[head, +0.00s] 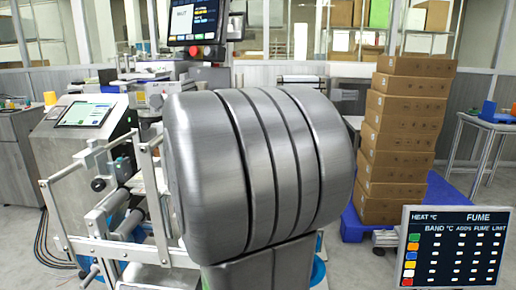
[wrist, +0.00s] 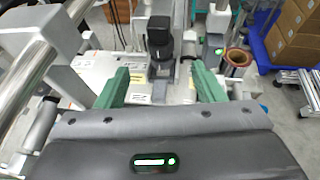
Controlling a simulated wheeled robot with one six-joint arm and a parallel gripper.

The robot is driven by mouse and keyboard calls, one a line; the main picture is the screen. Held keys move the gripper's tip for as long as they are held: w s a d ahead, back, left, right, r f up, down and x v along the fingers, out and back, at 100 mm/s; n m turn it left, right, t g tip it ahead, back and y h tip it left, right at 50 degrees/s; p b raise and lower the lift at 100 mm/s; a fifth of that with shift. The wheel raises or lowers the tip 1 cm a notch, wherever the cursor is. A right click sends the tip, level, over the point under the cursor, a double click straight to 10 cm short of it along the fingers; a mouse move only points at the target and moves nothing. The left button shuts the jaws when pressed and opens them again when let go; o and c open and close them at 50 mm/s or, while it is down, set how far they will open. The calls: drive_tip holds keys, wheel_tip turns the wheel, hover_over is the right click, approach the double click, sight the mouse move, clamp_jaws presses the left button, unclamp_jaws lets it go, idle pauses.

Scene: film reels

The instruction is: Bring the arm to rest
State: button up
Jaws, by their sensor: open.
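My gripper (wrist: 163,76) shows in the wrist view with its two green fingers spread wide apart. Nothing is between the fingers. Past the fingertips are a pale machine surface and a dark upright cylindrical part (wrist: 160,40), seen apart from the fingers. In the head view the gripper cannot be made out; the middle of that view is blocked by a large grey ribbed body close to the camera.
A machine with a slanted screen console (head: 84,115) and metal rails stands at left. A stack of cardboard boxes (head: 405,140) stands on a blue pallet at right. A readout board (head: 455,247) is at lower right. A copper-coloured spool (wrist: 238,60) is right of the fingers.

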drive_tip(key=b+x, duration=0.2)
drive_tip(key=x, duration=0.8)
drive_tip(key=shift+w+f, duration=0.1)
drive_tip(key=shift+w, duration=0.1)
drive_tip(key=shift+s+a+m+h, duration=0.1)
drive_tip(key=shift+a+m+h, duration=0.05)
drive_tip(key=shift+m+h, duration=1.05)
drive_tip(key=shift+h, duration=0.2)
